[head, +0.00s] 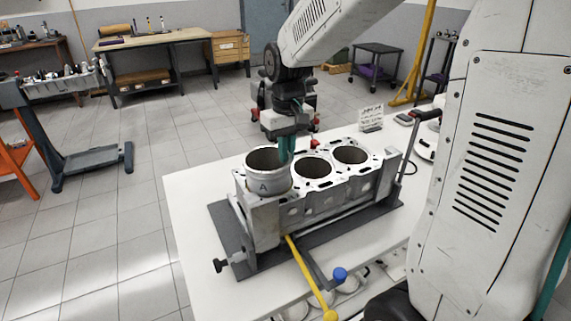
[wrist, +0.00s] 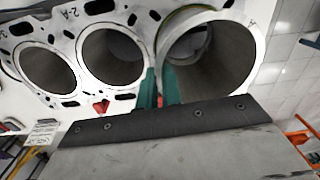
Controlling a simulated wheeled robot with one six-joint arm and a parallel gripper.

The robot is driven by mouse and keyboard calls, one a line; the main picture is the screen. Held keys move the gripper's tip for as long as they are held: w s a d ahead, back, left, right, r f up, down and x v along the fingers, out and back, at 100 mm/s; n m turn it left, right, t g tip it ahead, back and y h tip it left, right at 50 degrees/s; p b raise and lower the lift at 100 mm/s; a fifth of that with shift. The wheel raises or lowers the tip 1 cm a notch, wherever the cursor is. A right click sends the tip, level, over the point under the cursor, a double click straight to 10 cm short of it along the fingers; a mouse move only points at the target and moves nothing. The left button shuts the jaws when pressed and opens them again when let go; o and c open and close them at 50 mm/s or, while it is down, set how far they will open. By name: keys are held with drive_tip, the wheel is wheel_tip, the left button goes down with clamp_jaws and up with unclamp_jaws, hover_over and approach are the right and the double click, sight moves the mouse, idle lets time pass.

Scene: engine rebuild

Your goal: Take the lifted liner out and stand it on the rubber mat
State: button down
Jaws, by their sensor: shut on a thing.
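The lifted liner (head: 268,181) is a grey metal cylinder marked "A". It stands upright, raised above the deck at the left end of the engine block (head: 310,203), its lower part hidden in the block. My gripper (head: 287,155) is shut on the liner's wall at the right side of its rim. In the wrist view the green fingers (wrist: 160,88) straddle the wall of the liner (wrist: 215,65), one inside and one outside. I cannot make out a separate rubber mat; a dark grey base (head: 228,232) lies under the block.
The block's other two bores (head: 313,168) are beside the liner. A small sign (head: 371,118) stands behind the block. The white table (head: 190,200) is clear left of the block.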

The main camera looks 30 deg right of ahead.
wheel_tip(320, 180, up, 16)
drive_tip(key=shift+d+f, duration=0.15)
drive_tip(key=shift+f, duration=0.05)
idle(2.0)
